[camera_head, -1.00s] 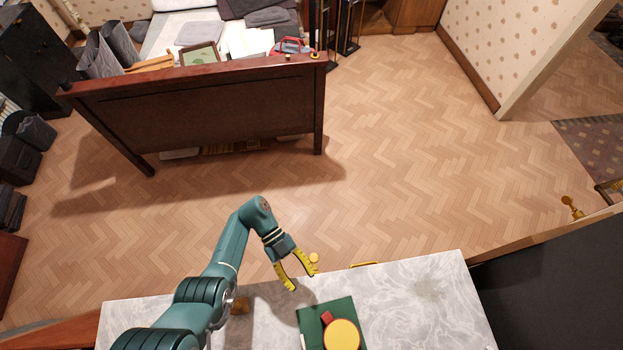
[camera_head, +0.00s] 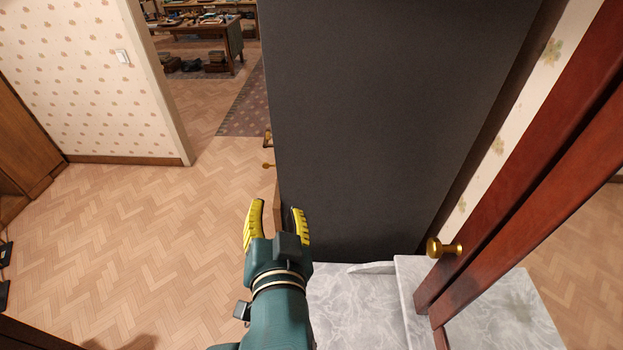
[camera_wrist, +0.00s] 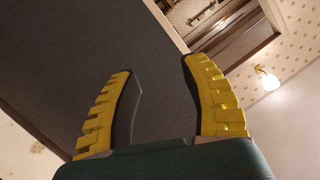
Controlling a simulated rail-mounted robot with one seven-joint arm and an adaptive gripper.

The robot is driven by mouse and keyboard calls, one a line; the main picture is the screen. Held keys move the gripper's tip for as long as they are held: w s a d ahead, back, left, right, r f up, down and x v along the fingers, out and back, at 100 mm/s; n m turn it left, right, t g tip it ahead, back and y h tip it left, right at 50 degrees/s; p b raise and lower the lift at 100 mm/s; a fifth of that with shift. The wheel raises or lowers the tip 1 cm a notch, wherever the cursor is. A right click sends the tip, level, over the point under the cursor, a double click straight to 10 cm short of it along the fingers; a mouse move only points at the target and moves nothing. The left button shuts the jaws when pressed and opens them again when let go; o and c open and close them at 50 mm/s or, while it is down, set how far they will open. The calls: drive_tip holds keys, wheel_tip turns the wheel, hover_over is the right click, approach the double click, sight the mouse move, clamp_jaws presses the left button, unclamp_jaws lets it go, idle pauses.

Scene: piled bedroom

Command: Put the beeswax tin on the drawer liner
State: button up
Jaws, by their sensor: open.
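My gripper (camera_head: 276,212) is open, with its two yellow fingers apart and nothing between them. It is raised beside the left edge of a tall dark grey panel (camera_head: 390,120). In the wrist view, the open fingers (camera_wrist: 158,68) also frame only the dark panel behind them. I see neither the beeswax tin nor the drawer liner in the current views.
A grey marble top (camera_head: 355,312) lies at the bottom, right of my arm. A red-brown wooden frame (camera_head: 525,170) with a brass knob (camera_head: 443,248) rises on the right. Open parquet floor (camera_head: 150,240) lies left, with a doorway beyond it.

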drive_tip(key=s+d+r+n+t+h, duration=0.1)
drive_tip(key=s+d+r+t, duration=0.2)
drive_tip(key=s+d+r, duration=0.2)
drive_tip(key=s+d+r+n+t+h, duration=0.1)
drive_tip(key=s+d+r, duration=0.4)
drive_tip(key=r, duration=0.7)
drive_tip(key=d+n+t, duration=0.1)
drive_tip(key=t, duration=0.1)
drive_tip(key=shift+s+d+t, duration=0.25)
drive_tip(key=shift+d+t, duration=0.05)
drive_tip(key=shift+d, duration=0.05)
